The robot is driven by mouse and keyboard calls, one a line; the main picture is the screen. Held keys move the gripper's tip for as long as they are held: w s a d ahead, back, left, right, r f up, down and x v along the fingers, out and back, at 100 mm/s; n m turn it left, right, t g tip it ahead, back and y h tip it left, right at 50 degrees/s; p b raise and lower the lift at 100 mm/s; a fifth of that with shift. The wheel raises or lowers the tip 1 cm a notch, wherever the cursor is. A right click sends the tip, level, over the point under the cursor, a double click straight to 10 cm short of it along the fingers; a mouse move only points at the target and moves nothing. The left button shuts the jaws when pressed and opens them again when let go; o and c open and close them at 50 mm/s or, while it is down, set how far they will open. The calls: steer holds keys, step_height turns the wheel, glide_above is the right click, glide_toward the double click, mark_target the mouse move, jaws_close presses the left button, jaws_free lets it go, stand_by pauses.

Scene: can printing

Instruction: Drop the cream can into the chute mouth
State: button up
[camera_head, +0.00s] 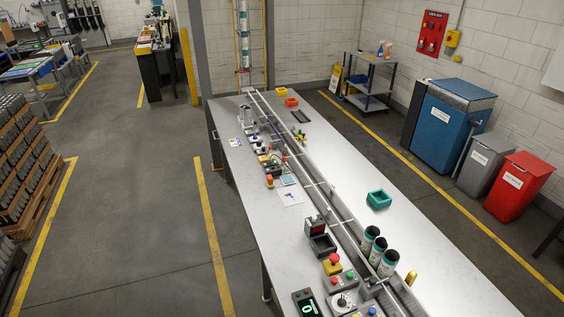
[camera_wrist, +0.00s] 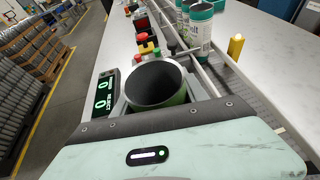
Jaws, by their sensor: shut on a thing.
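My gripper (camera_wrist: 156,92) shows only in the wrist view, shut around an open-topped can (camera_wrist: 150,84). I look down into its dark, empty inside. Only a sliver of its outer wall shows, and that looks green rather than cream, so I cannot confirm it is the cream can. Several printed cans in teal, white and dark tones stand on the conveyor; one (camera_wrist: 200,27) is beyond my gripper in the wrist view, and one (camera_head: 388,263) shows in the head view. I cannot make out a chute mouth in either view.
A long conveyor (camera_head: 318,184) runs down the white table (camera_head: 420,258). A red-topped yellow button box (camera_head: 332,264) and a digital counter (camera_head: 306,303) line its left side. A teal bin (camera_head: 379,199) and a yellow peg (camera_head: 411,278) stand right of it. The table's right side is mostly clear.

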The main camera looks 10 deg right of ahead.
steer(key=shift+f+b, duration=0.4)
steer(key=shift+f, duration=0.85)
steer(key=o, duration=1.5)
